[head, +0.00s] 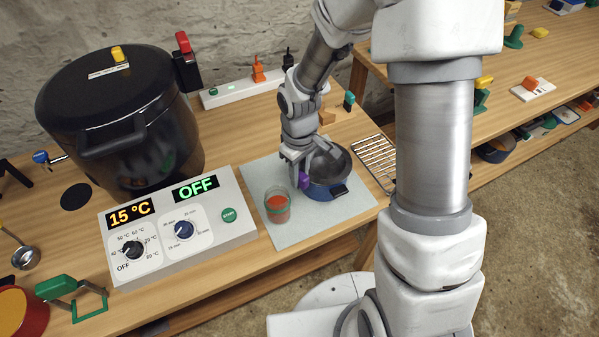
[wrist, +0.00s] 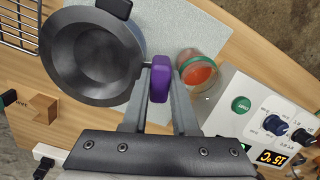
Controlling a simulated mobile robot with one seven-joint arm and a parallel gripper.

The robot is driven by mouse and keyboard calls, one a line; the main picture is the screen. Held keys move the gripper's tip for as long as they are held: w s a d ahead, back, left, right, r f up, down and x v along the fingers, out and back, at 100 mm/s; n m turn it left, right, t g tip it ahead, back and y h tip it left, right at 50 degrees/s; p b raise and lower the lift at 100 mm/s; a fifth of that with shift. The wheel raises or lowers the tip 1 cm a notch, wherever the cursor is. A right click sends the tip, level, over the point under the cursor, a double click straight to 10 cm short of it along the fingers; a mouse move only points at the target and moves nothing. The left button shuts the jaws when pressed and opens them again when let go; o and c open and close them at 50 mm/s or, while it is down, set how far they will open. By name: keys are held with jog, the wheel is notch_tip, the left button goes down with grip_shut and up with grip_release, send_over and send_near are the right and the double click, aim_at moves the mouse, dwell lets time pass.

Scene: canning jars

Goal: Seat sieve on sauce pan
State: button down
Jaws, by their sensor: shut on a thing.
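The sieve is a dark grey bowl (wrist: 88,58) with a purple handle (wrist: 160,80). My gripper (wrist: 160,82) is shut on that purple handle. In the head view the sieve (head: 332,163) is over the blue sauce pan (head: 325,191), and my gripper (head: 299,172) is at the pan's left side. The pan has a black side handle (head: 339,191). In the wrist view the sieve covers most of the pan, leaving a blue strip and a black handle (wrist: 115,7) showing. I cannot tell whether the sieve's rim rests on the pan.
A jar of red sauce (head: 277,205) stands on the light grey mat (head: 290,235) close left of the pan. A control box (head: 180,228) and a large black pot (head: 120,115) stand further left. A wire rack (head: 375,162) lies to the right.

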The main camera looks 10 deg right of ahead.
jog(key=shift+f+b, duration=0.5)
jog(key=shift+f, duration=0.2)
jog(key=c, duration=0.6)
grip_release()
jog(key=shift+r, duration=0.1)
notch_tip(320, 180, up, 17)
jog(key=p, duration=0.2)
jog(key=shift+r, duration=0.15)
jog(key=s+d+r+m+t, duration=0.2)
jog(key=s+d+r+m, duration=0.1)
jog(key=s+r, duration=0.2)
jog(key=s+d+r+m+t, duration=0.3)
jog(key=s+r, duration=0.3)
jog(key=s, duration=0.3)
jog(key=shift+s+d+m+t, duration=0.35)
jog(key=shift+d+m, duration=0.25)
jog(key=shift+m, duration=0.2)
